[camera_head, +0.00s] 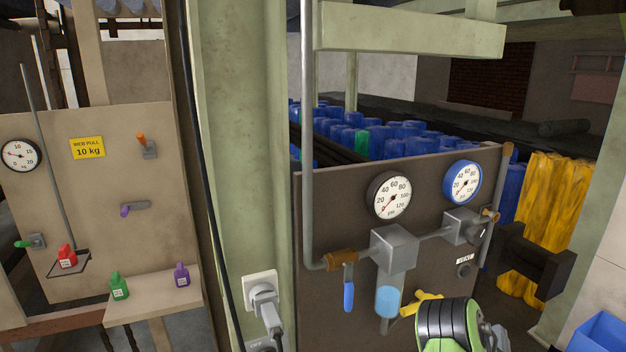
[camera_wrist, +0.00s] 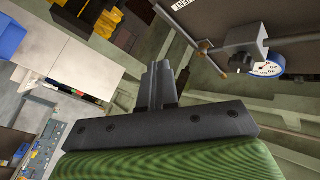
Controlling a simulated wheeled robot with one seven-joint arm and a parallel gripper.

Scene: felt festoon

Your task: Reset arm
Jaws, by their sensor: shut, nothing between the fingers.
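My gripper (camera_wrist: 159,72) shows in the wrist view, with its two dark fingers together and nothing between them. Part of my green and black arm (camera_head: 447,322) is at the bottom of the head view, in front of the brown gauge panel (camera_head: 330,215). In the wrist view the panel's blue-rimmed gauge (camera_wrist: 268,67) and grey valve block (camera_wrist: 240,42) appear tilted to the right of the fingers, apart from them. I cannot clearly make out the gripper in the head view.
The panel carries a black-rimmed gauge (camera_head: 388,195), a blue-handled valve (camera_head: 348,290) and a yellow handle (camera_head: 420,302). A green post (camera_head: 240,150) stands left of it. Red (camera_head: 67,257), green (camera_head: 119,287) and purple (camera_head: 182,275) weights sit farther left. A blue bin (camera_head: 600,335) is lower right.

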